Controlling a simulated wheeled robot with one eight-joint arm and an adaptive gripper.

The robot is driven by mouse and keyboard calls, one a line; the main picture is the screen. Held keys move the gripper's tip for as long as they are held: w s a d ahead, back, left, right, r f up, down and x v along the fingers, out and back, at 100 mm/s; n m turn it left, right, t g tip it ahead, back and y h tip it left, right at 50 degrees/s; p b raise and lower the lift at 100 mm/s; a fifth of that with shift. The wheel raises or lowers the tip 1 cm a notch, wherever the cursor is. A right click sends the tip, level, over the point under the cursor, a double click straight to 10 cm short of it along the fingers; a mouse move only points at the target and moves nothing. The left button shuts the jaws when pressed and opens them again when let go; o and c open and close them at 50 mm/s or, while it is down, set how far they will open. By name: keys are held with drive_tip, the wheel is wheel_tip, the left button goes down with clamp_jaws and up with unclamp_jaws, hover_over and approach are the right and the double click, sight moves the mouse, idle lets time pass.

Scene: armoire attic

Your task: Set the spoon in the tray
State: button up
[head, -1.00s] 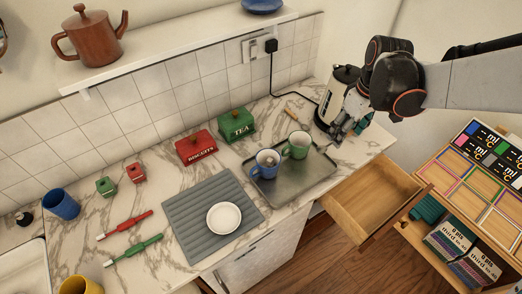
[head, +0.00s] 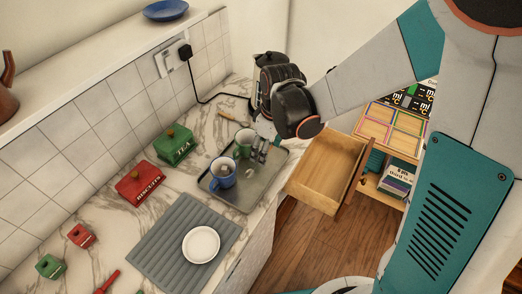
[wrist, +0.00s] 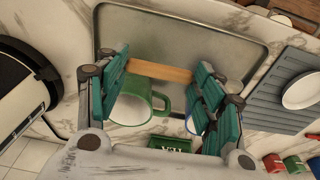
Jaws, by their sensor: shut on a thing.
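My gripper (head: 261,150) is over the back right part of the grey metal tray (head: 247,199), just right of the green mug (head: 244,141). It is shut on the spoon; a wooden length of it (wrist: 160,71) runs between the fingers in the wrist view. A pale rounded shape below the fingers in the head view looks like the spoon's bowl (head: 249,173). I cannot tell whether it touches the tray. A blue mug (head: 222,175) stands in the tray left of the gripper. The tray's bare floor shows in the wrist view (wrist: 185,35).
A kettle (wrist: 22,85) stands close beside the gripper. A green tea box (head: 175,144) and red biscuit box (head: 139,183) are left of the tray. A wooden-coloured stick (head: 230,118) lies behind. A grey mat with a white dish (head: 201,244) is in front; an open drawer (head: 325,170) juts out right.

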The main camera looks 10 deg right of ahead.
sight(265, 168)
drive_tip(key=shift+f+b, duration=1)
drive_tip(key=shift+f, duration=2.55)
drive_tip(key=shift+f, duration=0.2)
drive_tip(key=o, duration=0.9)
drive_tip(key=shift+c, duration=0.2)
drive_tip(key=shift+r, duration=0.1)
